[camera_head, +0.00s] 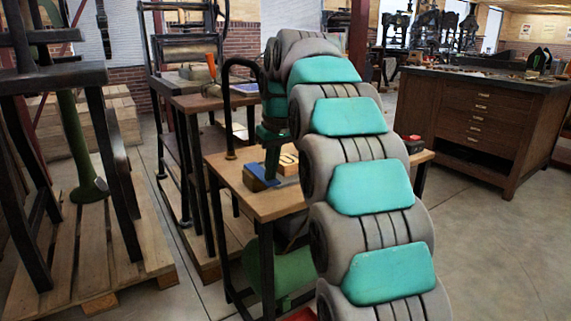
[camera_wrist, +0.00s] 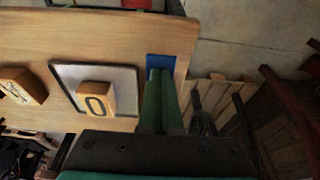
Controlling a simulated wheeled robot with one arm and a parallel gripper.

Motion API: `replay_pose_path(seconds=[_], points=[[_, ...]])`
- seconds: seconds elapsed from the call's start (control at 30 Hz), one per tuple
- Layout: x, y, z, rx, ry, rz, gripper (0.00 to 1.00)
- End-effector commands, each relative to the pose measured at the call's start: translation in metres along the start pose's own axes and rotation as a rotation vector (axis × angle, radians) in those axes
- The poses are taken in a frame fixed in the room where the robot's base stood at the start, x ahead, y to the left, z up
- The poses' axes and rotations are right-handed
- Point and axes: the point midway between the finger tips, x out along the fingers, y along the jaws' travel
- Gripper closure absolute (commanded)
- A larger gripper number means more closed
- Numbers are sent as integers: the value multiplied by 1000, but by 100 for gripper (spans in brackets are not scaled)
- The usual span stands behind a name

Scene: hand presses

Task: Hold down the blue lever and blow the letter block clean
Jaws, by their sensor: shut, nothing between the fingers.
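The blue lever (camera_head: 254,171) lies at the left part of a small wooden table. It also shows in the wrist view (camera_wrist: 182,62), partly hidden by my fingers. My gripper (camera_head: 270,176) points down at the lever, its green fingers shut and empty. In the wrist view the fingertips (camera_wrist: 161,73) overlap the lever; I cannot tell whether they press on it. The letter block (camera_wrist: 96,101), tan with a dark round character, sits on a pale, dark-rimmed plate (camera_wrist: 125,78) beside the lever. It shows partly behind my arm in the head view (camera_head: 287,164).
A second letter block (camera_wrist: 22,86) lies beyond the plate. A bent black pipe (camera_head: 228,108) rises from the table (camera_head: 270,207). A small red-topped item (camera_head: 412,143) is at the table's right end. Presses and pallets stand left; a drawer cabinet (camera_head: 480,115) stands right, with clear floor before it.

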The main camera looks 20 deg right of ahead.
Motion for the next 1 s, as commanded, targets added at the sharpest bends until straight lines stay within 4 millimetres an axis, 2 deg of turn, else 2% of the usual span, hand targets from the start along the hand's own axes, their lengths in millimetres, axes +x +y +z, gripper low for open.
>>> replay_pose_path(seconds=[0.03, 0.3, 0.6, 1.0], points=[[-8, 0, -2, 0, 0, 0, 100], [-32, 0, -10, 0, 6, 2, 100], [-53, 0, -15, 0, 1, 0, 100], [-56, -1, -12, 3, -3, -1, 100]])
